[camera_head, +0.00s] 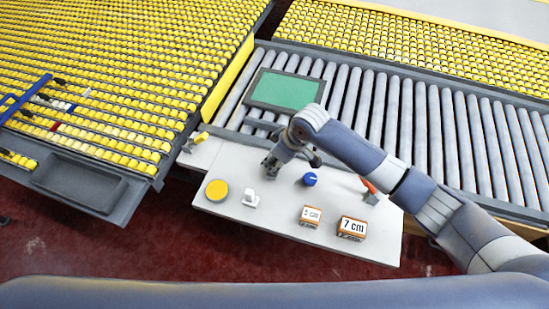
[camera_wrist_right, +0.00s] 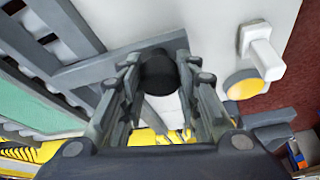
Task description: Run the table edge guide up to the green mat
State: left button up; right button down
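The green mat (camera_head: 285,90) has a dark border and lies on the roller conveyor; its edge also shows in the left of the right wrist view (camera_wrist_right: 22,100). A grey bar (camera_head: 262,124), which looks like the table edge guide, lies near the mat's lower side, partly hidden by my arm. The bar also crosses the wrist view (camera_wrist_right: 115,62). My right gripper (camera_head: 271,168) is over the white table's upper edge. In the wrist view, a black-topped post (camera_wrist_right: 158,70) stands between its fingers; I cannot tell if they press on it. My left gripper is not in view.
The white table (camera_head: 240,212) holds a yellow disc (camera_head: 217,190), a white block (camera_head: 250,199), a blue knob (camera_head: 310,179), an orange-tipped tool (camera_head: 369,188) and two labelled boxes, one marked 7 cm (camera_head: 351,227). Yellow spool racks (camera_head: 120,60) stand left. Rollers (camera_head: 440,130) right of my arm are clear.

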jog(key=shift+w, duration=0.15)
jog(key=w+b, duration=0.1)
jog(key=w, duration=0.1)
jog(key=w+d+b, duration=0.1)
jog(key=w, duration=0.1)
jog(key=w+d, duration=0.1)
jog(key=w, duration=0.2)
jog(key=shift+d+b, duration=0.15)
jog(key=shift+b, duration=0.25)
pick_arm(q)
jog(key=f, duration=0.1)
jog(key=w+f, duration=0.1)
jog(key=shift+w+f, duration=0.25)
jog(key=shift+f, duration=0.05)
pick_arm(e)
jog(key=shift+s, duration=0.1)
jog(key=c, duration=1.2)
grip_release()
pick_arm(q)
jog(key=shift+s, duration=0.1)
pick_arm(e)
jog(key=v, duration=1.2)
